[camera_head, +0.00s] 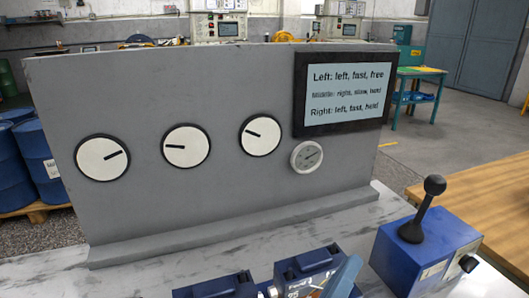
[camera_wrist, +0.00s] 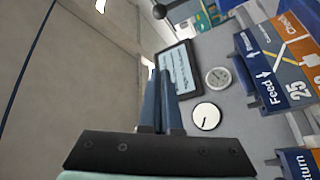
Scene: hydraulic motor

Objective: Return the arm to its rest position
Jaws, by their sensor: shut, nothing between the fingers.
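My gripper (camera_wrist: 162,75) shows in the wrist view, with its two blue-grey fingers together and nothing between them. The picture there is tilted, and the fingers point toward the sign and the grey panel. In the head view a light-blue bar (camera_head: 343,277) stands at the bottom edge; I cannot tell whether it is part of my arm. The grey panel (camera_head: 230,100) carries three white dials (camera_head: 102,158), a small round gauge (camera_head: 306,156) and a black-framed sign (camera_head: 343,92). The gauge also shows in the wrist view (camera_wrist: 218,77).
Blue valve blocks (camera_head: 308,262) stand at the bottom of the head view. A blue box with a black ball-topped lever (camera_head: 430,205) stands to their right. Labelled blocks (camera_wrist: 275,80) lie right of my fingers in the wrist view. A wooden table (camera_head: 490,205) is at the right.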

